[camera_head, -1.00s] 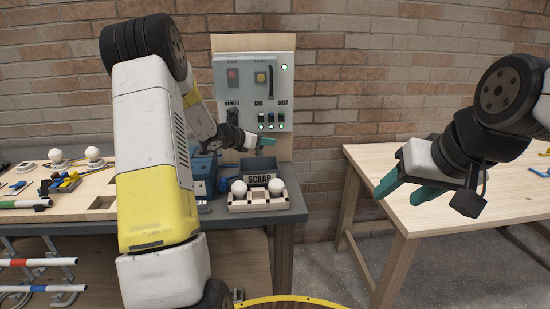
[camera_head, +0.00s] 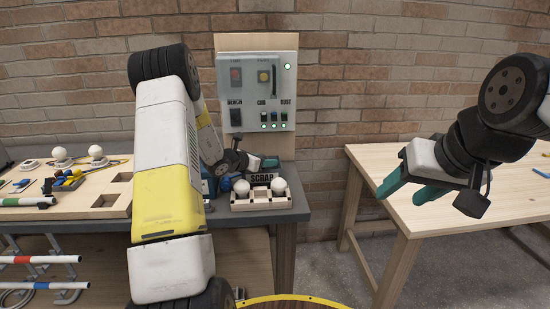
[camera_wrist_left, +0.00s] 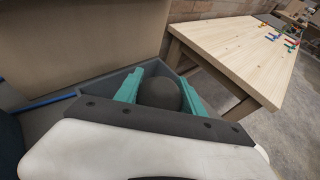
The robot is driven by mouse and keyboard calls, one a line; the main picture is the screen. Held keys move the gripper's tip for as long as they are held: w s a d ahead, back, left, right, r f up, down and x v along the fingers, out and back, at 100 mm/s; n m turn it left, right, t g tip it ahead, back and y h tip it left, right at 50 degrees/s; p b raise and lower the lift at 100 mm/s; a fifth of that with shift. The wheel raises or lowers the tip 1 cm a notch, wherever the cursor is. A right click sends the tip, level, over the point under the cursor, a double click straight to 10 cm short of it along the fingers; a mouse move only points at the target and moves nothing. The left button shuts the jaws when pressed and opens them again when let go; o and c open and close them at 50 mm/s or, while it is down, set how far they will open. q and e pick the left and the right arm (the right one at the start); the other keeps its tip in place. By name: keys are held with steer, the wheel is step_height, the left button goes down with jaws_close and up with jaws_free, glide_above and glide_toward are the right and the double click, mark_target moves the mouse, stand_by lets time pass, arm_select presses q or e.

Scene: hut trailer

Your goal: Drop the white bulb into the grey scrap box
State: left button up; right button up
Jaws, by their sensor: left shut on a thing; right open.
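The grey scrap box (camera_head: 263,178), labelled SCRAP, stands on the grey bench below the control panel. My left gripper (camera_head: 268,163) is low over the box in the head view. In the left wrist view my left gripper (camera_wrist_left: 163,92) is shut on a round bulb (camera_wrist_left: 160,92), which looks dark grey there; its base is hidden. The grey box rim (camera_wrist_left: 75,108) shows around and below the fingers. In the head view the held bulb cannot be made out. My right gripper (camera_head: 412,184) is open and empty, in front of the right table.
A wooden holder (camera_head: 262,202) with two white bulbs stands just in front of the box. The control panel (camera_head: 258,92) rises behind. A wooden board (camera_head: 108,200) with bulbs and small parts is at left. The right wooden table (camera_head: 455,215) is largely bare.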

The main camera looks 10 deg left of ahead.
arm_select(q)
steer(key=o, duration=1.5)
steer(key=shift+s+a+r, duration=0.1)
steer(key=shift+r, duration=0.2)
steer(key=v, duration=1.1)
steer(key=s+d+r+m+g+h, duration=0.1)
steer(key=s+d+r+m+g, duration=0.2)
steer(key=s+d+r+m, duration=0.5)
steer(key=s+d+r+m+g+h, duration=0.1)
steer(key=s+d+r+m+g, duration=0.3)
steer(key=s+d+m, duration=0.5)
steer(key=s+a+r+m+y, duration=0.1)
steer(key=s+a+m+y, duration=0.1)
steer(key=s+m, duration=0.2)
steer(key=s+a+r+m+t+y, duration=0.1)
steer(key=s+a+m+y, duration=0.1)
steer(key=s+m, duration=0.3)
steer(key=s+a+r+m+y, duration=0.1)
steer(key=s+a+m+y, duration=0.1)
steer(key=s+m, duration=0.2)
steer(key=shift+s+r+m, duration=0.15)
steer(key=shift+s+m, duration=0.05)
steer(key=shift+s, duration=0.6)
steer(key=shift+s+r+m, duration=0.15)
steer(key=shift+s+m, duration=0.05)
steer(key=shift+s, duration=0.6)
